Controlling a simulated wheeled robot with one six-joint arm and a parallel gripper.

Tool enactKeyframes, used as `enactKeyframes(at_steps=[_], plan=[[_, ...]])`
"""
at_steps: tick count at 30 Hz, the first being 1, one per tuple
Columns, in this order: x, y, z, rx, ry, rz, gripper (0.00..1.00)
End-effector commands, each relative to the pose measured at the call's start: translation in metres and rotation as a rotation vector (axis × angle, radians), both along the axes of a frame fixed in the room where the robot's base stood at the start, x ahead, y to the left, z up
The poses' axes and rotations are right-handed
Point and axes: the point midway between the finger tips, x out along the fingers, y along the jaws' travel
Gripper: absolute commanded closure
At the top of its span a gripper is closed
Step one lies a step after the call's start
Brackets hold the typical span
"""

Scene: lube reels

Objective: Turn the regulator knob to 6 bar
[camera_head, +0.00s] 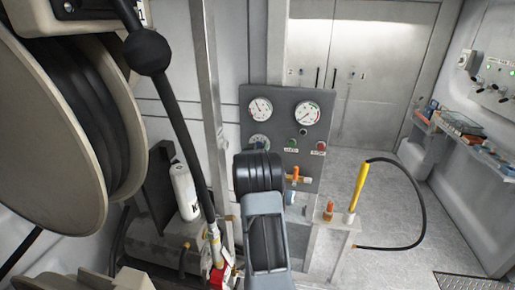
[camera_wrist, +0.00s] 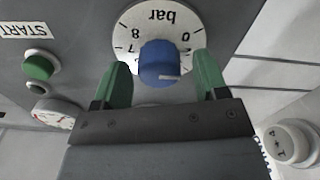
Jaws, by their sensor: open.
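The regulator knob (camera_wrist: 158,62) is blue and sits on a white round dial marked "bar" (camera_wrist: 160,17), which appears upside down in the wrist view. A pale pointer mark on the knob points to the right and slightly down there; the number it faces is hidden. My gripper (camera_wrist: 161,74) is open, with one green finger on each side of the knob and a visible gap to each. Its dark body covers the lower part of the dial. In the head view the dial (camera_head: 260,141) shows just above my arm, which hides the knob and fingers.
The grey panel (camera_head: 257,97) carries two pressure gauges (camera_head: 260,110) (camera_head: 306,114), a green button (camera_head: 291,142) and a red button (camera_head: 321,146). An orange-handled valve (camera_head: 296,176) is close to the right of my arm. A hose reel (camera_head: 60,130) stands at left.

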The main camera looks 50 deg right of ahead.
Motion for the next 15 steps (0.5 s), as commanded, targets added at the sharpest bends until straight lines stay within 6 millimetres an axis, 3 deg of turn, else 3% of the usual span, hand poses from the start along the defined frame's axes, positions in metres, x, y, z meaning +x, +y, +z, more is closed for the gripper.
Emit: enactKeyframes(at_steps=[7, 15], plan=[[0.0001, -0.0002, 0.0, 0.0, 0.0, 0.0, 0.34], [0.0001, 0.0001, 0.0001, 0.0, 0.0, 0.0, 0.6]])
